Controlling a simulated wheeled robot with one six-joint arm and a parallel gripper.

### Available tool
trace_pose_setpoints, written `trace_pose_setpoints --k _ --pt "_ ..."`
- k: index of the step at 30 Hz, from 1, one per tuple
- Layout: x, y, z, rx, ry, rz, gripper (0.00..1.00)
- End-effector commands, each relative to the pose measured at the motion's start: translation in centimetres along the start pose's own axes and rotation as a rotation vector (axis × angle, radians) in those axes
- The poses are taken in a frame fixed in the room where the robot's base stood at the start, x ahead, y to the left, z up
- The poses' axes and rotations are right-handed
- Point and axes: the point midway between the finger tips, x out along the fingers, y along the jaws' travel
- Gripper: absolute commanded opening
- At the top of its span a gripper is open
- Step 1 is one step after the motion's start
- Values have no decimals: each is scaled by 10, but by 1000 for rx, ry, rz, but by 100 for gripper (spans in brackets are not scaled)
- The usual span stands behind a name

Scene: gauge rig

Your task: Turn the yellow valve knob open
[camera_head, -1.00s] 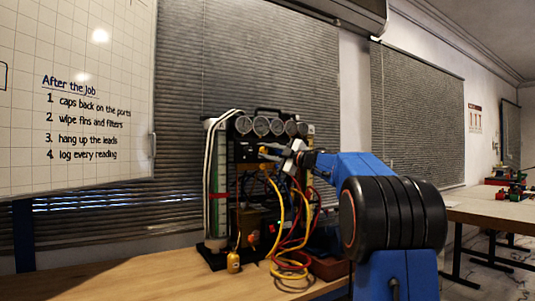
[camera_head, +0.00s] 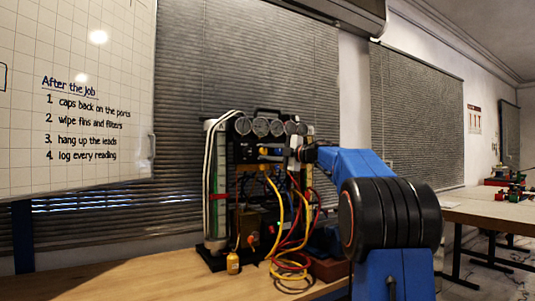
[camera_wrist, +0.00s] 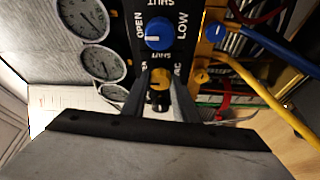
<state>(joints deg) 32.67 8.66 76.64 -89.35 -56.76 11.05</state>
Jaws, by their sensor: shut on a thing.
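The yellow valve knob (camera_wrist: 159,77) shows in the wrist view between the two grey fingers of my gripper (camera_wrist: 160,92). The fingers are shut on the knob, one on each side, and hide part of it. The knob sits on a dark panel, below a larger blue knob (camera_wrist: 158,33) with OPEN, SHUT and LOW labels around it. In the head view my gripper (camera_head: 276,152) reaches from the right to the front of the gauge rig (camera_head: 246,153). The knob is small there and its angle cannot be read.
Several round gauges (camera_head: 261,127) line the rig's top. Yellow hoses (camera_head: 281,215) and red hoses hang below my gripper to the bench (camera_head: 130,280). A small yellow bottle (camera_head: 233,262) stands at the rig's foot. The bench is clear on the left.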

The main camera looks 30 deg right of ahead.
Motion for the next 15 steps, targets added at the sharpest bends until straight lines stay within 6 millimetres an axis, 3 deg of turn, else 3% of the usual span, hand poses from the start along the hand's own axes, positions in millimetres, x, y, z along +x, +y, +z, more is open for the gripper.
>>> trace_pose_setpoints --k 3,4,6,15 --pt "0 -2 -1 0 3 -3 4" --pt "0 -2 -1 0 3 -3 29" --pt "0 -2 -1 0 2 -3 45" --pt "0 -1 0 1 1 -1 45"
